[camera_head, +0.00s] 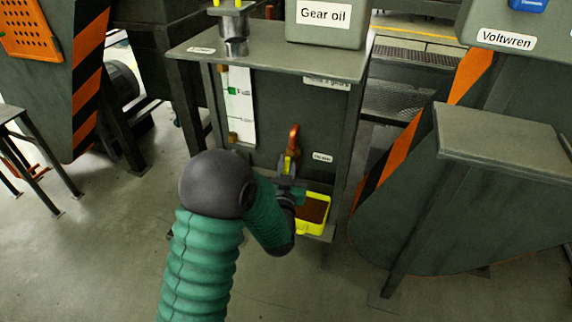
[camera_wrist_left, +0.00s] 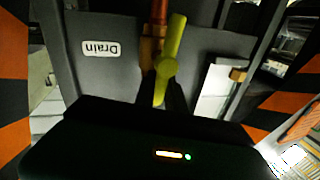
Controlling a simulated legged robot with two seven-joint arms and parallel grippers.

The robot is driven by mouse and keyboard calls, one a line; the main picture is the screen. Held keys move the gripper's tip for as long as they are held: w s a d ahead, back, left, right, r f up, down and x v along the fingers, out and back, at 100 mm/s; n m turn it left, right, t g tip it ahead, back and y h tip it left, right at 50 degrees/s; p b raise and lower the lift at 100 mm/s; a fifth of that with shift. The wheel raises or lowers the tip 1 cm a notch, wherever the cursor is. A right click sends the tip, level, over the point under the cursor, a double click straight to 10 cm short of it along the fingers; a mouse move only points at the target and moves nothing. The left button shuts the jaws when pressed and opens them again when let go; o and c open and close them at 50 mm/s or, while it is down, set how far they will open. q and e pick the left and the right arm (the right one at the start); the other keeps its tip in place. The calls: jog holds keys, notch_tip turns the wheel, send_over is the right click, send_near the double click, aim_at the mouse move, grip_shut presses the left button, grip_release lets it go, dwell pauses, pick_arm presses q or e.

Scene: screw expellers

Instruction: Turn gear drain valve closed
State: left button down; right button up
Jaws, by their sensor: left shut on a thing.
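The drain valve's yellow handle (camera_head: 288,163) shows low on the front of the grey gear oil cabinet, below a copper-red pipe (camera_head: 294,136). In the left wrist view the yellow handle (camera_wrist_left: 173,45) slants slightly beside the copper pipe (camera_wrist_left: 158,12). My left gripper (camera_head: 287,176) is shut on the handle; its dark fingers (camera_wrist_left: 160,97) meet the handle's near end in the wrist view. The valve body is partly hidden by the handle and my gripper. A "Drain" label (camera_wrist_left: 100,48) shows upside down beside it. My right gripper is out of view.
A yellow tray (camera_head: 325,222) with brown contents sits below the valve, close to my left wrist. A level gauge (camera_head: 240,105) is on the cabinet's left. Striped machine housings (camera_head: 480,190) stand at both sides. The floor in front is clear.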

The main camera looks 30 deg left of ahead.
pick_arm(q)
jog(key=m+t, duration=0.1)
jog(key=m, duration=0.2)
jog(key=d+f+m+t+b, duration=0.1)
jog(key=m, duration=0.3)
jog(key=d+m+h, duration=0.1)
jog(key=m, duration=0.2)
jog(key=shift+w+d+f+m+t+b, duration=0.2)
jog(key=shift+w+f+m+t+b, duration=0.1)
jog(key=shift+m+t, duration=0.1)
jog(key=shift+d+f+m+t+h+p, duration=0.1)
jog(key=shift+f+m+t+h+p, duration=0.3)
jog(key=shift+m, duration=1.1)
jog(key=shift+d+f+m+h+b, duration=0.2)
jog(key=shift+m+h, duration=0.4)
jog(key=shift+m, duration=0.9)
jog(key=shift+d+f+m+t+h+p, duration=0.15)
jog(key=shift+f+m+h, duration=0.3)
jog(key=shift+m, duration=1.05)
jog(key=shift+a, duration=0.1)
jog(key=c, duration=1.4)
grip_release()
jog(key=shift+c, duration=0.2)
jog(key=shift+r, duration=0.15)
jog(key=shift+a, duration=0.1)
